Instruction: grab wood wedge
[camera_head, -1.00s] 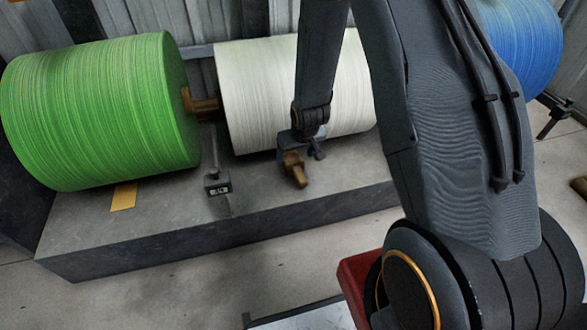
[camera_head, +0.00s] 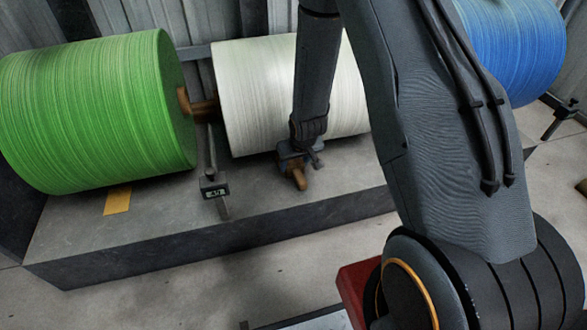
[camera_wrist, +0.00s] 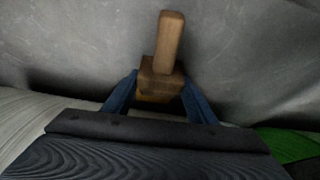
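The wood wedge (camera_head: 298,177) is a brown block with a rod-like handle, in front of the white roll on the grey platform. In the wrist view the wedge (camera_wrist: 160,75) is at the centre, its handle pointing up in the picture. My gripper (camera_wrist: 161,82) has one blue finger on each side of the block, very close to its sides. I cannot tell whether the fingers press on it. In the head view my gripper (camera_head: 297,160) is low at the wedge, which hides the wedge's rear. Any gap under the wedge is not clear.
The grey platform (camera_head: 150,245) carries a green roll (camera_head: 95,110) at left and the white roll (camera_head: 250,95) behind my gripper. A yellow-orange card (camera_head: 117,201) lies left of the gauge. A blue roll (camera_head: 515,45) is at right.

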